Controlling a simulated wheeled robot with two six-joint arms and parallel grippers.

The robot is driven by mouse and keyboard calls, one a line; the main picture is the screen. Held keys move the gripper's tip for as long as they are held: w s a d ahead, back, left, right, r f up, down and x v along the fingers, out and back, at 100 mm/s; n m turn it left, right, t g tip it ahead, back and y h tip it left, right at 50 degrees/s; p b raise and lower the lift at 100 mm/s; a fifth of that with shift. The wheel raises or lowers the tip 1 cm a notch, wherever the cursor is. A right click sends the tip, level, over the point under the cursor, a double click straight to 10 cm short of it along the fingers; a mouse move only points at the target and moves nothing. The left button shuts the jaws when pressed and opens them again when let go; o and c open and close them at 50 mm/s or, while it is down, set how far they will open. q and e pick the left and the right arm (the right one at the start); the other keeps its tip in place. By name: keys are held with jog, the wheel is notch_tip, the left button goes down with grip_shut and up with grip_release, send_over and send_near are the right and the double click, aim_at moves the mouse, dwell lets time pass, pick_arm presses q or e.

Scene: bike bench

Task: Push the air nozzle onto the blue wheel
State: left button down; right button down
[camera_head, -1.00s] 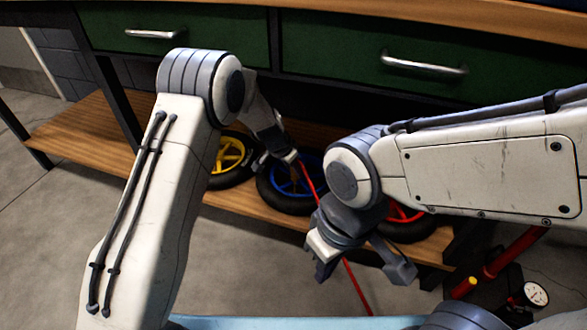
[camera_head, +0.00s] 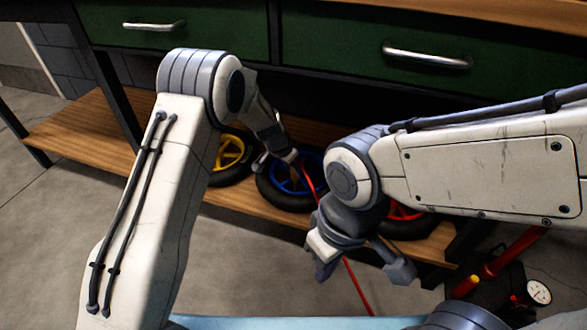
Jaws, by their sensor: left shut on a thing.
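The blue wheel (camera_head: 280,182), with a black tire, is on the low wooden shelf between a yellow and a red wheel. My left gripper (camera_head: 290,157) is at the upper part of the blue wheel. It is shut on the air nozzle, which is too small and covered to make out; whether it touches the valve cannot be told. A red hose (camera_head: 355,284) runs from that gripper, passes behind my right gripper and shows again below it. My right gripper (camera_head: 362,268) is open and empty, nearer the camera, in front of the shelf.
The yellow wheel (camera_head: 231,152) is left of the blue one. The red wheel (camera_head: 405,212) is right, partly behind my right arm. A red pump with a gauge (camera_head: 538,292) is on the floor at lower right. Green drawers (camera_head: 340,45) hang above the shelf (camera_head: 85,140).

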pick_arm(q)
jog(key=shift+f+b, duration=0.9)
jog(key=shift+f, duration=0.1)
jog(key=shift+c, duration=2.2)
grip_release()
